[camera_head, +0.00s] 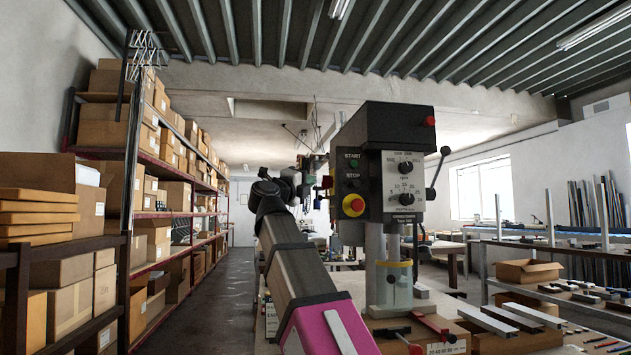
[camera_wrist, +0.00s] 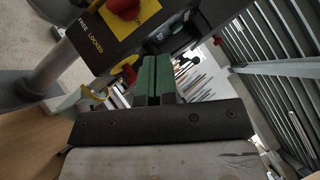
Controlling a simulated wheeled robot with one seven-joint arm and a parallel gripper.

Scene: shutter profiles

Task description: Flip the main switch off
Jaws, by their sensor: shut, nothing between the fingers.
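The drill press (camera_head: 400,160) stands at the centre of the head view. Its front has START and STOP buttons and a red knob on a yellow base (camera_head: 353,205). A second red knob (camera_head: 430,121) sits at its upper right. In the wrist view, a red handle on a yellow plate (camera_wrist: 125,8) shows at the top left, near the words FREE and LOCKED. Another red and yellow knob (camera_wrist: 129,73) is lower. Which is the main switch, I cannot tell. My gripper (camera_wrist: 158,70) is shut and empty, its green fingers together, right of that knob; contact is unclear.
A shelf with cardboard boxes (camera_head: 60,130) lines the left, with a clear aisle (camera_head: 205,300) beside it. A bench on the right holds an open box (camera_head: 528,272) and metal bars (camera_head: 487,320). A black lever (camera_head: 440,165) sticks out from the drill press.

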